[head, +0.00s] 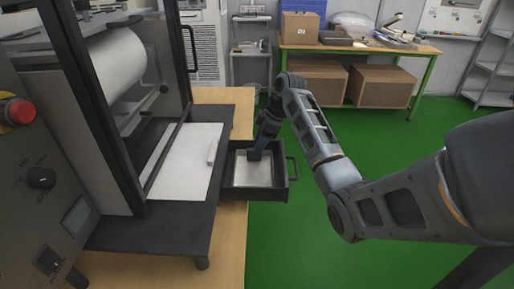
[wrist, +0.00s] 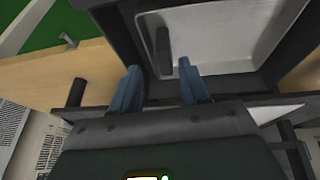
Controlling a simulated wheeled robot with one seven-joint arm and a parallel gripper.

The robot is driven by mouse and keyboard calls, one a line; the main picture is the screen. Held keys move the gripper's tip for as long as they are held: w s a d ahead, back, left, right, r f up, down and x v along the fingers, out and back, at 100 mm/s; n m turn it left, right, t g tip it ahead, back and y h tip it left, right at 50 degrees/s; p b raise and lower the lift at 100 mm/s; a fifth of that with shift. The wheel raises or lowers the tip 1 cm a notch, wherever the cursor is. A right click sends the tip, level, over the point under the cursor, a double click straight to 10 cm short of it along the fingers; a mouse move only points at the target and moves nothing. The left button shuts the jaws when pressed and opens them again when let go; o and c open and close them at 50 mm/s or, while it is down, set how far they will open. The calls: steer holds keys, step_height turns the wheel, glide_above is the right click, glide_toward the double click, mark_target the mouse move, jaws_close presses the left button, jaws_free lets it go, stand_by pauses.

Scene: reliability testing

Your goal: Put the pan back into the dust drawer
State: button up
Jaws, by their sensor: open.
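The dust drawer (head: 280,191) is pulled out from the side of the machine's base, a dark box with a handle on its outer end. The light grey pan (head: 251,178) lies inside the drawer. In the wrist view the pan (wrist: 222,37) fills the drawer's floor, with a dark upright handle (wrist: 162,48) near its edge. My gripper (head: 256,154) reaches down into the drawer over the pan. In the wrist view its two blue fingers (wrist: 157,82) are apart, just short of the pan's dark handle, with nothing between them. The drawer wall (wrist: 263,85) is close to the fingers.
The machine (head: 110,110) with a white roll stands at left, its door frame open. A white plate with a small light bar (head: 212,152) lies in front of the roll. A wooden table (head: 229,97) is beneath. Green floor is free at right; a workbench with boxes stands behind.

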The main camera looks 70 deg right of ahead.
steer(key=v, duration=0.8)
